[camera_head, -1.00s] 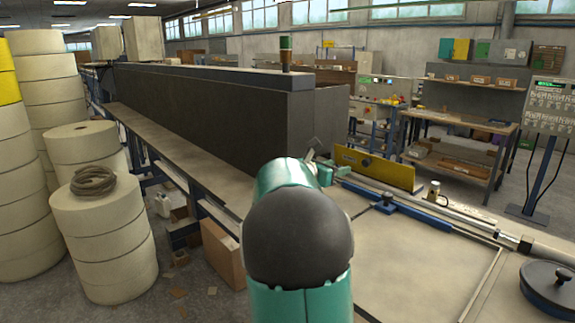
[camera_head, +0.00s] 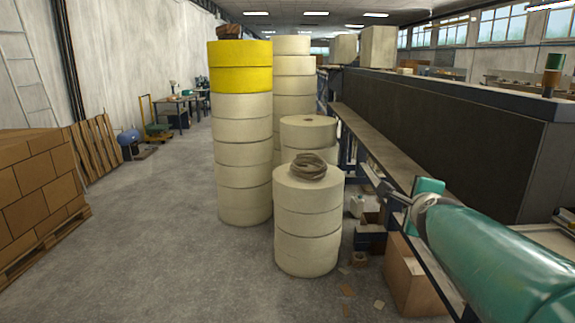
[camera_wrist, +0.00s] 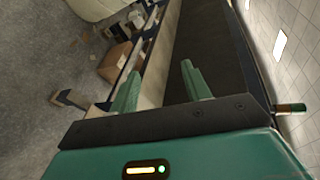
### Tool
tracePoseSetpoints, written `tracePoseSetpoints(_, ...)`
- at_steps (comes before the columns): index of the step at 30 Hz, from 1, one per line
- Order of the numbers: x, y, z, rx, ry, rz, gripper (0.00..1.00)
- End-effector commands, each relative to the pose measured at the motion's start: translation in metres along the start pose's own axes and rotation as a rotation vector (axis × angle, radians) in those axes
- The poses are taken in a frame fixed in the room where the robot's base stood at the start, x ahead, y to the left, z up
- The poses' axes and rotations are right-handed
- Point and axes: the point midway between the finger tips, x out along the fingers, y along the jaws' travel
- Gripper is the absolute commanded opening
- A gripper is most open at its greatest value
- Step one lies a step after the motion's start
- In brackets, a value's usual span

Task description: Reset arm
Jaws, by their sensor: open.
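My arm enters the head view from the lower right and reaches over the edge of the long machine (camera_head: 440,135), its far end foreshortened. In the wrist view my gripper (camera_wrist: 162,84) is open, with its two green fingers apart and nothing between them. Behind the fingers lie the machine's dark side panel and pale ledge, tilted in the picture. No object is held.
A stack of pale rolls with yellow bands (camera_head: 240,130) and a shorter stack with a coil of rope (camera_head: 307,167) stand left of the machine. A cardboard box (camera_head: 408,275) is under its edge. Stacked cartons (camera_head: 38,195) stand left.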

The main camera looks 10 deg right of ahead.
Motion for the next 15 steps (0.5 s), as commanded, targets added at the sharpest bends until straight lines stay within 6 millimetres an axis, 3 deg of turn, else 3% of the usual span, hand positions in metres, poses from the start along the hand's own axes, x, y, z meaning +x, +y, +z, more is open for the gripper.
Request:
tracePoseSetpoints(1, -0.018, 0.016, 0.026, -0.141, -0.077, 0.048, 0.48)
tracePoseSetpoints(3, -0.044, 0.044, 0.057, -0.365, -0.186, 0.119, 0.48)
tracePoseSetpoints(7, -0.1, 0.104, 0.094, -0.799, -0.391, 0.233, 0.48)
tracePoseSetpoints(11, -0.16, 0.167, 0.104, -1.248, -0.595, 0.33, 0.48)
tracePoseSetpoints(15, -0.21, 0.218, 0.089, -1.64, -0.766, 0.41, 0.48)
